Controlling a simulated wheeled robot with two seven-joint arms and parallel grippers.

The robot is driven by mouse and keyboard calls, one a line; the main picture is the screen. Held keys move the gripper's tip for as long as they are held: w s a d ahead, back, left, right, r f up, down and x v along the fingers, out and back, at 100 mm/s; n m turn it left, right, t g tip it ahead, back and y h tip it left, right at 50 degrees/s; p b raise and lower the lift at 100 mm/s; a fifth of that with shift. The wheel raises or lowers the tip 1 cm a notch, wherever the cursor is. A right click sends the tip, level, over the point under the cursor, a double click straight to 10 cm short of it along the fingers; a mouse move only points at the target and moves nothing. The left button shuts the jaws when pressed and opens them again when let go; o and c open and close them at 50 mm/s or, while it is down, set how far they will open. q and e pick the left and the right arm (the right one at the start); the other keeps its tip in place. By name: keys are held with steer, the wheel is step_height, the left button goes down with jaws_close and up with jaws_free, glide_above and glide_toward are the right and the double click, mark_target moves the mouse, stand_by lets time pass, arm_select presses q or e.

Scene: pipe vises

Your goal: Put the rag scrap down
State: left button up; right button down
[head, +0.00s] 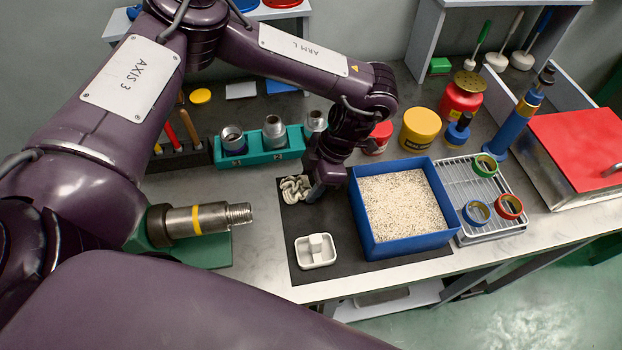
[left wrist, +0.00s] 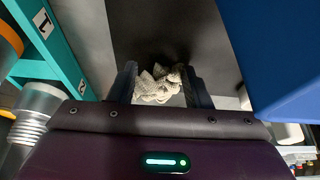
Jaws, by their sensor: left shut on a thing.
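The rag scrap (head: 294,188) is a crumpled pale grey cloth at the back left corner of the dark mat (head: 326,230). My left gripper (head: 314,188) points down there and is shut on the rag scrap. In the left wrist view the rag scrap (left wrist: 158,84) sits bunched between the two fingers of the left gripper (left wrist: 160,88). The cloth is low over the mat; I cannot tell whether it touches it. My right gripper is not in view.
A blue bin of pale granules (head: 362,240) stands close right of the left gripper. A small white dish holding a white block (head: 316,252) sits at the mat's front. A teal rack with metal fittings (head: 262,158) is behind. A vise-held pipe (head: 197,219) is left.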

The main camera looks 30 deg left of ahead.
arm_select(q)
steer(key=shift+f, duration=0.1)
steer(key=o, duration=1.2)
steer(key=shift+o, duration=0.2)
steer(key=shift+f+b, duration=0.2)
steer(key=shift+b, duration=0.35)
steer(key=s+v, duration=0.1)
steer(key=v, duration=0.7)
steer(key=shift+a+r, duration=0.25)
steer(key=shift+r, duration=0.05)
steer(key=shift+w, duration=0.1)
